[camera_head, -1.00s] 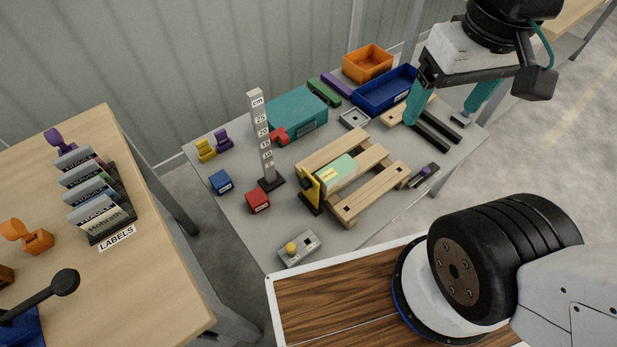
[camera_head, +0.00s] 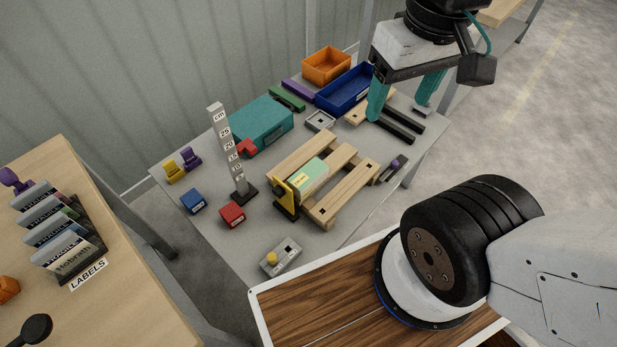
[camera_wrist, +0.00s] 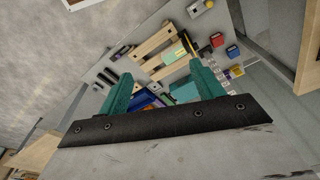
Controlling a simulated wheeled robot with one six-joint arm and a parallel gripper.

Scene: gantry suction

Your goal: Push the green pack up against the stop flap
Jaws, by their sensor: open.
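The green pack (camera_head: 309,175) lies on the wooden pallet (camera_head: 345,172) on the grey table, near the pallet's left end. The yellow and black stop flap (camera_head: 284,196) stands at that end, close to the pack; I cannot tell whether they touch. The pack also shows in the wrist view (camera_wrist: 174,52), with the flap (camera_wrist: 188,42) beside it. My gripper (camera_head: 405,100) is above the table's far right part, apart from the pack. Its teal fingers are spread and empty, as the wrist view also shows (camera_wrist: 162,88).
A scale post (camera_head: 228,150), a red block (camera_head: 232,214) and a blue block (camera_head: 193,201) stand left of the pallet. A teal box (camera_head: 262,122), a blue bin (camera_head: 345,90) and an orange bin (camera_head: 326,65) stand behind. A grey button box (camera_head: 281,257) sits at the front.

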